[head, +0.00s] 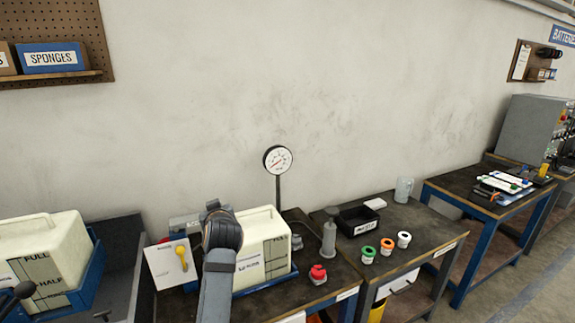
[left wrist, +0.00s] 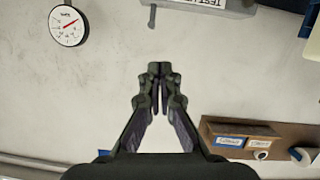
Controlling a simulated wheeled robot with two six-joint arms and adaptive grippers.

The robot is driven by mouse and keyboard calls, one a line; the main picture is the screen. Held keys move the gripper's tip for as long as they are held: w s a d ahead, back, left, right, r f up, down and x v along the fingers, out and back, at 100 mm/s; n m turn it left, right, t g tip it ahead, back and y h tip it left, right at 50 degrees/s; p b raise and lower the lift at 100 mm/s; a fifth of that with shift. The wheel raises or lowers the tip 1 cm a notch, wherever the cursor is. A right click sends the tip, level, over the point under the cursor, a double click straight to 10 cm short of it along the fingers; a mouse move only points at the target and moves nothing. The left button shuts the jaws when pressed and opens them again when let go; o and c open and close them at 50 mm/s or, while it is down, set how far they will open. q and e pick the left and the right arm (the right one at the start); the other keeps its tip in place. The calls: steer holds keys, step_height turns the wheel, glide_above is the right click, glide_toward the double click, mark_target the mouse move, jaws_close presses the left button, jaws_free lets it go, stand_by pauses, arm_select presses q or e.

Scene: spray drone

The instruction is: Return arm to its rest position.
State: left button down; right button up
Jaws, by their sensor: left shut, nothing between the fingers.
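In the left wrist view my left gripper (left wrist: 160,80) has its two dark fingers together, with nothing between them. Behind it is bare wall, and the fingers touch nothing there. In the head view one of my arms, grey with a dark rounded joint, rises from the bottom edge in front of the bench with the white tank (head: 262,243). Its fingers cannot be made out there. My right gripper is in neither view.
A pressure gauge (head: 278,159) stands on a post behind the tank, near the arm. A red button (head: 318,272), a black bin (head: 357,221) and several small jars are to the right. Another white tank (head: 62,262) is at left. The wall above the benches is mostly clear.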

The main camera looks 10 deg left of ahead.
arm_select(q)
steer(key=s+a+f+m+g+h, duration=0.1)
steer(key=s+f, duration=0.3)
steer(key=f, duration=0.2)
steer(key=s+f+m+g, duration=0.1)
steer(key=s+f, duration=0.2)
steer(key=f, duration=0.3)
steer(key=s+d+f+m+g+h, duration=0.1)
steer(key=s+f+m+g+h, duration=0.1)
steer(key=s+f, duration=0.5)
steer(key=s+d+f+m+g+h, duration=0.1)
steer(key=s+d+f+m+g, duration=0.15)
steer(key=s, duration=0.95)
steer(key=s+d+f+m+g+h, duration=0.1)
steer(key=s+f+m+g+h, duration=0.15)
steer(key=s+f, duration=0.5)
step_height(320, 180, down, 22)
steer(key=s+a+n+g, duration=0.1)
steer(key=s+a, duration=0.2)
steer(key=s+f+g, duration=0.1)
steer(key=s+f, duration=1.8)
steer(key=shift+s+a+g, duration=0.15)
steer(key=shift+a+g, duration=0.15)
steer(key=shift+a, duration=0.15)
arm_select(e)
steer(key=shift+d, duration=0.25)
arm_select(q)
steer(key=shift+f+y, duration=0.1)
steer(key=shift+y, duration=0.15)
